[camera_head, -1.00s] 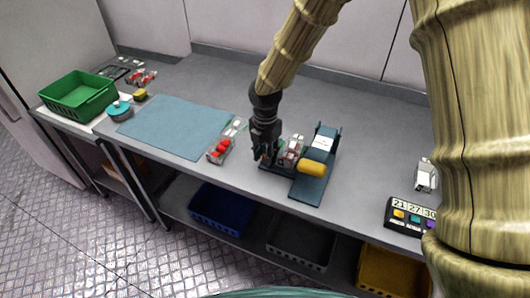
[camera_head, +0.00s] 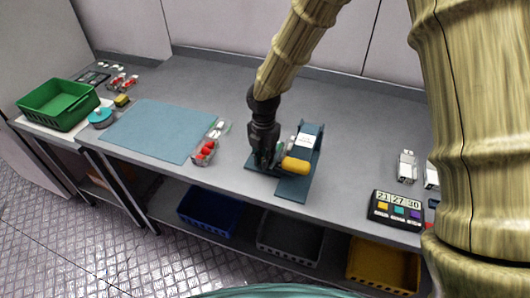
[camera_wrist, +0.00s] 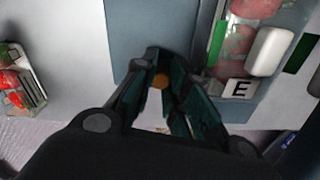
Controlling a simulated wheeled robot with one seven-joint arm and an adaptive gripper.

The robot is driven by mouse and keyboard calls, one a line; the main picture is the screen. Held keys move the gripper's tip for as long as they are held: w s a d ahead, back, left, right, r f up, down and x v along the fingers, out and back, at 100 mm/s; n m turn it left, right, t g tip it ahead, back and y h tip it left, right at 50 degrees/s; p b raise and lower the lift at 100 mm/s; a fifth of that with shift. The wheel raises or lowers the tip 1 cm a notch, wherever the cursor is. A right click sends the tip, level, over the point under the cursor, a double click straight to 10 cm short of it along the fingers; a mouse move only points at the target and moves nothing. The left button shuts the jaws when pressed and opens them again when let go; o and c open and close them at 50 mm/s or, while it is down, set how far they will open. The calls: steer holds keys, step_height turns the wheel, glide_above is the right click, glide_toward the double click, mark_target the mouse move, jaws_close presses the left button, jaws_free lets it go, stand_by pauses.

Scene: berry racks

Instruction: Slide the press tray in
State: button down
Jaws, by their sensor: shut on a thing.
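The blue press (camera_head: 292,188) stands on the counter, with a yellow roller-like bar (camera_head: 296,165) across it. My gripper (camera_head: 264,163) is at its left side, pointing down. In the wrist view the dark fingers (camera_wrist: 162,95) are shut around a small part with an orange round end (camera_wrist: 160,82), seemingly the press tray's handle. The blue-grey tray surface (camera_wrist: 150,25) lies beyond the fingertips.
Another clear pack with red berries (camera_head: 206,150) lies left of the press, beside a blue mat (camera_head: 152,130). A green crate (camera_head: 58,103) stands at far left. A black display box (camera_head: 397,210) and white devices (camera_head: 407,166) are at right. Bins sit below.

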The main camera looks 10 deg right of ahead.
steer(key=shift+d, duration=0.15)
steer(key=c, duration=1.7)
jaws_free()
steer(key=shift+w+a, duration=0.1)
steer(key=shift+a, duration=0.1)
steer(key=shift+c, duration=0.2)
steer(key=shift+o, duration=0.4)
steer(key=shift+d, duration=0.15)
step_height(320, 180, up, 12)
